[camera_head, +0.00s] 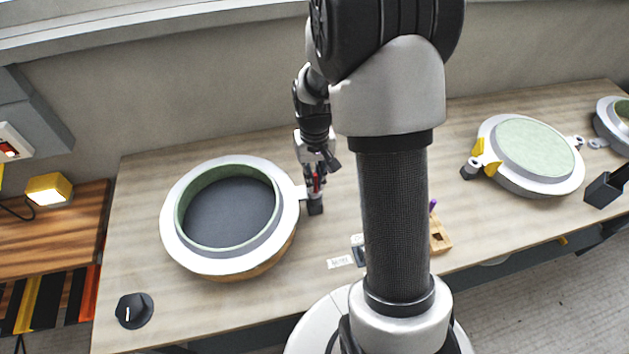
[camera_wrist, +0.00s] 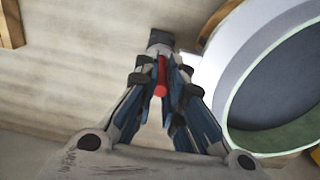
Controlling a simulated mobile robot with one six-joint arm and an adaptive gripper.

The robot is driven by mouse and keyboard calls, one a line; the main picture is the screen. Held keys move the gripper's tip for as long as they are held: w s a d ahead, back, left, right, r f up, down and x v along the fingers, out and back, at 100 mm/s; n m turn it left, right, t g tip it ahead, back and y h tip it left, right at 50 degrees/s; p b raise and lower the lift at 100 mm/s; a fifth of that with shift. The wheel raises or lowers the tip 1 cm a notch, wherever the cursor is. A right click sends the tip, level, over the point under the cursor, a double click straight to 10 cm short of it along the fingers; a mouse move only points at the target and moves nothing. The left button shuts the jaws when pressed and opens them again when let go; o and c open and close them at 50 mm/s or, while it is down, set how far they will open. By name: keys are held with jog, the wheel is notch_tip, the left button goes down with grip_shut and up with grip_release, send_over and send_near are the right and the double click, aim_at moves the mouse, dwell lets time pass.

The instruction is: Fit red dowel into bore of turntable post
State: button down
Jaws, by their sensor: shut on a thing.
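My gripper (camera_head: 315,178) is shut on the red dowel (camera_head: 317,184) and points down beside the left round turntable mould (camera_head: 175,222). In the wrist view the red dowel (camera_wrist: 161,78) stands between the fingertips (camera_wrist: 160,70), its near end towards the camera. The turntable post (camera_head: 315,207), a small dark block with a pale upper part, is directly under the fingers at the mould's right edge. In the wrist view the post (camera_wrist: 160,38) shows just beyond the dowel. The bore is hidden, and I cannot tell whether the dowel's far end is in it.
The mould's white rim (camera_wrist: 215,70) is close to the right finger in the wrist view. A black knob (camera_head: 134,311) is at the bench's front left. A wooden block (camera_head: 440,238) with a purple piece is right of my arm. A second round mould (camera_head: 535,150) is farther right.

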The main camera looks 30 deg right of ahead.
jog(key=shift+f, duration=0.35)
jog(key=shift+f, duration=0.2)
jog(key=c, duration=1.7)
grip_release()
jog(key=shift+r, duration=0.15)
